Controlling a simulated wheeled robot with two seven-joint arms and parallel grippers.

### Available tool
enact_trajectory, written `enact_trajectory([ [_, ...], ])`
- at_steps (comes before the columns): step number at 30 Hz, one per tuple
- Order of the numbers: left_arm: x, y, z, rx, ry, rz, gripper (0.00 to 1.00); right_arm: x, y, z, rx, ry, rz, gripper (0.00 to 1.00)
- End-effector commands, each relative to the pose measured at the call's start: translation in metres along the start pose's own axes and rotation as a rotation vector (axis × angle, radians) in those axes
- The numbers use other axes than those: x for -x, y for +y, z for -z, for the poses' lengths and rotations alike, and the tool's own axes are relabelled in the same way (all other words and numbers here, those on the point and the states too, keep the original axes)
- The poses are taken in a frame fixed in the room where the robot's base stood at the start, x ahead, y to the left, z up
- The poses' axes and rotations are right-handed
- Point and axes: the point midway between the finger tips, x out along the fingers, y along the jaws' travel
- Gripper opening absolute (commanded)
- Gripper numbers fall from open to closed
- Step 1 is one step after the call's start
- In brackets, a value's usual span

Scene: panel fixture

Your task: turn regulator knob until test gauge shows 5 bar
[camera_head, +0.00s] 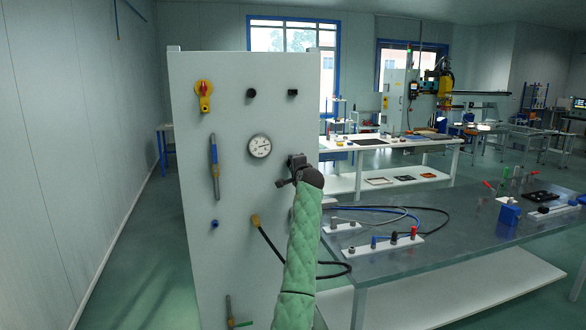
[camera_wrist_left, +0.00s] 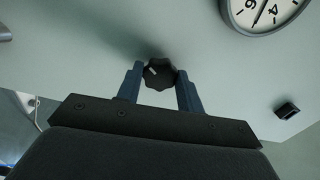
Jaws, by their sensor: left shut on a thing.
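The regulator knob (camera_wrist_left: 157,72) is black and lobed with a white mark. In the left wrist view it sits on the panel between the two blue fingers of my left gripper (camera_wrist_left: 160,80), which is shut on it. In the head view my left gripper (camera_head: 284,182) is at the panel's right part and hides the knob. The round white gauge (camera_head: 260,146) is on the panel, up and left of the gripper. In the left wrist view the gauge (camera_wrist_left: 265,12) is cut off at the top; its needle lies between the 4 and the 6.
The grey panel (camera_head: 235,80) also carries a red and yellow switch (camera_head: 203,92), small black parts, a blue-handled lever (camera_head: 214,165) and a hose fitting (camera_head: 256,220). A grey table (camera_head: 440,250) with cables and small fixtures stands to the right.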

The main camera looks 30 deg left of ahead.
Motion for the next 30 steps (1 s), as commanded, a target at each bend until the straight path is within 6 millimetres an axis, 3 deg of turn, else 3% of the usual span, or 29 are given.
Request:
enact_trajectory([
  [12,0.000,0.003,0.000,0.003,-0.001,-0.004,0.14,0.002,-0.001,0.000,0.000,-0.001,0.001,0.00],
  [13,0.000,0.003,0.000,0.003,-0.001,-0.004,0.43,0.002,-0.001,0.000,0.000,-0.001,0.001,0.00],
  [15,0.000,0.003,0.000,0.003,-0.001,-0.003,0.57,0.002,-0.001,0.000,0.000,-0.002,0.001,0.00],
  [16,0.000,0.002,0.000,0.003,-0.001,-0.003,0.59,0.002,-0.001,0.000,0.000,-0.002,0.001,0.00],
  [28,0.006,0.003,0.000,0.004,0.000,-0.001,0.59,0.001,-0.001,-0.001,0.000,-0.007,0.001,0.00],
  [30,0.013,0.004,0.000,0.004,0.000,-0.001,0.59,0.009,-0.001,0.002,0.001,-0.003,0.001,0.00],
])
